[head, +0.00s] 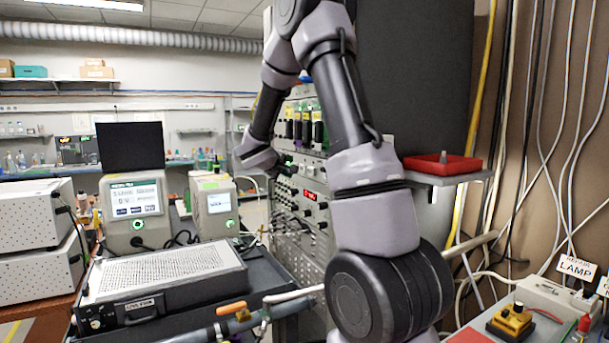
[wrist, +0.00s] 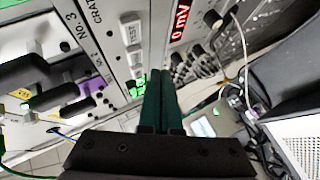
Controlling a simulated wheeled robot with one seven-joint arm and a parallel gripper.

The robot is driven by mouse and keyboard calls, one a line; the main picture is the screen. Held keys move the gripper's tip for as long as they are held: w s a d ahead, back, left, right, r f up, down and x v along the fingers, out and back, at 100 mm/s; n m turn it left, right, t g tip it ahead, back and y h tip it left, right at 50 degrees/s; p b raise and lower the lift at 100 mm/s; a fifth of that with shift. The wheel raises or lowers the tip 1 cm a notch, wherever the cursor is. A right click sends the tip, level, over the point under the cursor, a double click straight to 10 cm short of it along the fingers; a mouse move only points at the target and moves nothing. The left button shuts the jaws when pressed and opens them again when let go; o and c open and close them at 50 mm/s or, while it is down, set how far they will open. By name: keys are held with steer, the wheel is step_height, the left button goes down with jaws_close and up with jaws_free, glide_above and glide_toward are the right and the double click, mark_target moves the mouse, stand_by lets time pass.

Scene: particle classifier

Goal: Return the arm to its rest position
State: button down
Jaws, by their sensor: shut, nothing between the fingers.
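My arm (head: 355,120) rises from the lower middle of the head view, bends near the top and comes down on the left side. My gripper (wrist: 160,78) is shut and empty; its two dark green fingers lie together in the wrist view. In the head view the gripper end (head: 282,163) is in front of the rack of instruments (head: 312,195), its fingers small and hard to make out. In the wrist view the fingers point toward the panel with the test buttons (wrist: 132,33). I cannot tell whether they touch it.
A shelf with a red tray (head: 442,165) stands right of my arm. A black-framed device with a perforated top (head: 165,268) sits at lower left, with two screened instruments (head: 135,205) behind it. Cables hang on the right wall. A yellow-and-black switch box (head: 511,322) is at lower right.

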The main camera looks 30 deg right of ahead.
steer(key=s+a+r+m+g+y, duration=0.1)
steer(key=s+r+m+g+y, duration=0.15)
steer(key=s, duration=0.85)
steer(key=s+a+r+m+g+y, duration=0.15)
steer(key=s+r+m, duration=0.25)
steer(key=s, duration=0.6)
steer(key=s+a+r+m+t+y, duration=0.2)
steer(key=s+a+y, duration=0.5)
steer(key=s+a, duration=0.6)
steer(key=shift+s+a+r+t+y, duration=0.3)
steer(key=shift+s+a+r, duration=0.1)
steer(key=shift+s+r, duration=0.35)
steer(key=shift+f, duration=0.1)
